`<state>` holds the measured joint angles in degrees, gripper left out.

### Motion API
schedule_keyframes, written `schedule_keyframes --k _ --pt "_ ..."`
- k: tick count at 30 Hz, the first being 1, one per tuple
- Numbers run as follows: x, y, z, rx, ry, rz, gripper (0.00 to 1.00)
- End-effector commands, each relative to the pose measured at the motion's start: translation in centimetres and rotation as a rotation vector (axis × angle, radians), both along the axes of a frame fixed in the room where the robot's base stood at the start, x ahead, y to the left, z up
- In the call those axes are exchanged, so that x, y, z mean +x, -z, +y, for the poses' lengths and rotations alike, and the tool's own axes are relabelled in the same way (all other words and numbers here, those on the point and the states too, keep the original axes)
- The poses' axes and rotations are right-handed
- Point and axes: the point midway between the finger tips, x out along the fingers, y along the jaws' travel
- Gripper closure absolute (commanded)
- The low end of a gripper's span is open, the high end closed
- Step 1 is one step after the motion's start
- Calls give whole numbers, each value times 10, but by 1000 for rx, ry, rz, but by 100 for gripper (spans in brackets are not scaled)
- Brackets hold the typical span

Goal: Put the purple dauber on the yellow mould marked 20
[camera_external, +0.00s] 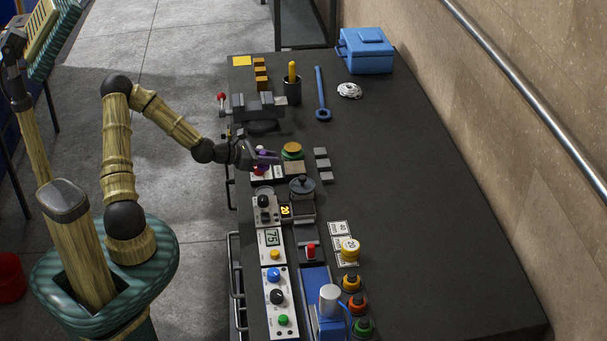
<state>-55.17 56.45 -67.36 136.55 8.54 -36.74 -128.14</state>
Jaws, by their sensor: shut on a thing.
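My gripper (262,156) is over the left side of the bench, shut on the purple dauber (264,152). The fingers hide part of the dauber, and it is held just above a white box with a red button (258,171). A round yellow mould (350,245) sits on white marked cards (341,229) to the right of the bench's middle. Its top mark is small and looks like 20. The mould is well apart from my gripper, nearer the camera and to the right.
A green-rimmed round pot (292,151) and grey blocks (321,163) stand right of my gripper. A lidded pot (302,187) and control boxes (271,246) stand nearer the camera. The bench's right side (440,230) is clear.

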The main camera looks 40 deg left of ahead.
Motion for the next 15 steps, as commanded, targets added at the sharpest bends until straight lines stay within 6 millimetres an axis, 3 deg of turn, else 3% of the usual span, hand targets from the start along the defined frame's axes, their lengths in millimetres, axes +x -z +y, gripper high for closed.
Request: schedule_keyframes --k 8,11,15 --pt "2 -1 -8 1 17 -1 100" --pt "4 -4 -27 3 58 -1 100" --pt "8 -9 -72 9 150 -1 100"
